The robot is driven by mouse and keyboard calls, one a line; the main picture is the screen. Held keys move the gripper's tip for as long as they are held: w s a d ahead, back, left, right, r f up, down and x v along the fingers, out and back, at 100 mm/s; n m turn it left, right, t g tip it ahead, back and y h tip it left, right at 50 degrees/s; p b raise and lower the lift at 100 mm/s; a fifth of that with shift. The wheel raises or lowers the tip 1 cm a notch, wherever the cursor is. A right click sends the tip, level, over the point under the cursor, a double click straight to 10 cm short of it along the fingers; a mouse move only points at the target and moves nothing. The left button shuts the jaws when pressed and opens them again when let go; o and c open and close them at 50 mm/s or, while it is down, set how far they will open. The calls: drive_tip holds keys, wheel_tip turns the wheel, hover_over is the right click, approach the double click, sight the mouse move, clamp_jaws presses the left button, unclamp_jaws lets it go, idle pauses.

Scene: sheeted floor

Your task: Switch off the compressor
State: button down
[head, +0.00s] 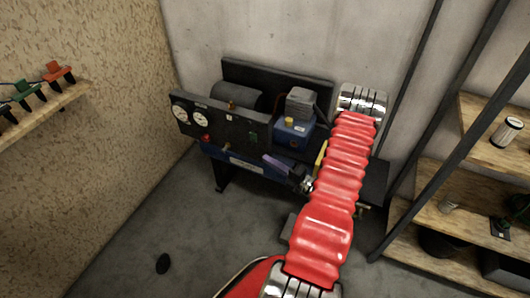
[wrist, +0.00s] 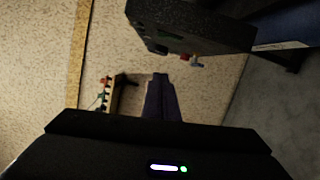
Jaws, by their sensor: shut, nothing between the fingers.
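The compressor stands by the back wall, a dark machine with a black front panel (head: 228,126) and a blue motor-like block (head: 293,131). The panel carries two white round gauges, a red knob (head: 206,138), a small brassy fitting (head: 227,147) and a green switch-like part (head: 253,136). My gripper (head: 267,158) is shut and empty, in front of the panel, below and right of the green part. In the wrist view my dark purple fingers (wrist: 160,78) are together, apart from the panel (wrist: 190,27). The red knob (wrist: 185,57) shows beyond and right of their tips.
A wall shelf (head: 45,112) with red, green and black clamps is at left. A wooden rack (head: 440,215) with a white can (head: 507,131) and black posts stands at right. The floor in front of the compressor's left side is clear.

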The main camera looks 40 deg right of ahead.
sight(255, 142)
drive_tip(key=w+d, duration=0.1)
drive_tip(key=w, duration=0.2)
drive_tip(key=w+d, duration=0.1)
drive_tip(key=w, duration=0.6)
drive_tip(key=shift+w+d+r, duration=0.35)
drive_tip(key=shift+d+r, duration=0.05)
drive_tip(key=shift+w+a, duration=0.1)
drive_tip(key=shift+w, duration=0.05)
